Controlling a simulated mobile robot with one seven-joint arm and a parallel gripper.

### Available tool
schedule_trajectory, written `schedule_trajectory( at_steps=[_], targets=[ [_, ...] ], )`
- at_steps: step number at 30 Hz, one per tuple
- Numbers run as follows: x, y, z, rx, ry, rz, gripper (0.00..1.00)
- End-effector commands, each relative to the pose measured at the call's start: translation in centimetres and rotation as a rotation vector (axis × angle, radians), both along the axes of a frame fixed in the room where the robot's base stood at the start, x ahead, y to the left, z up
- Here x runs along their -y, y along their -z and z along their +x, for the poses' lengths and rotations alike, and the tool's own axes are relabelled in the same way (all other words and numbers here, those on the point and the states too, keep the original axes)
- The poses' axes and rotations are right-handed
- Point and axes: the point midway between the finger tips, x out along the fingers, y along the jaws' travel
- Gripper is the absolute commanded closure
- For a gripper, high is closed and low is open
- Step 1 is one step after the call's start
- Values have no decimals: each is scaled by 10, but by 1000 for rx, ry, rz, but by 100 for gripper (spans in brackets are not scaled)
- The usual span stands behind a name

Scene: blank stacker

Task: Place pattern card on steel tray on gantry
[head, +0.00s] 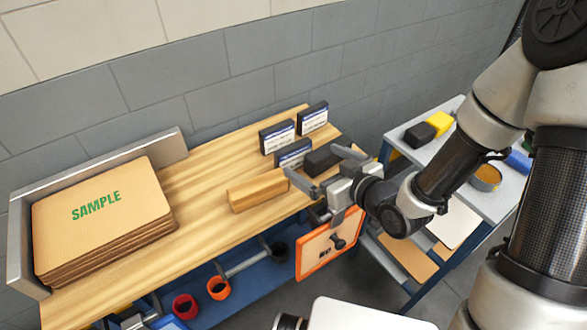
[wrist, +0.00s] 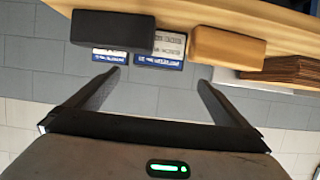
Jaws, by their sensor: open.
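My gripper (head: 320,168) is open over the bench's front edge, near a black block (head: 322,161). In the wrist view its spread fingers (wrist: 162,78) have nothing between them; the black block (wrist: 112,30) and a wooden block (wrist: 228,46) lie beyond the tips. I cannot tell for certain which thing is the pattern card. A stack of brown card sheets (head: 95,235), the top one marked SAMPLE in green, lies at the bench's left against a grey metal edge (head: 120,160). I cannot pick out a steel tray on a gantry.
Several dark boxes with white labels (head: 278,136) stand behind the wooden block (head: 258,190) on the bench (head: 205,170). An orange-framed board (head: 312,248) hangs at the front. A cart (head: 400,150) at right holds a yellow block (head: 440,122) and a tin (head: 486,176).

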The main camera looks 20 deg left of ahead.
Motion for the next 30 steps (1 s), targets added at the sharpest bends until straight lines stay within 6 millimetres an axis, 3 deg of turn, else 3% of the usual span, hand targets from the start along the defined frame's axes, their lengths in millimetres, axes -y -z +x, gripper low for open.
schedule_trajectory(
  at_steps=[1,12,19,30],
  targets=[
    [-2,9,2,6,-2,-1,0],
    [-10,11,5,6,5,-8,0],
    [-36,18,27,0,3,-5,0],
    [-58,30,51,0,5,-6,0]
  ],
)
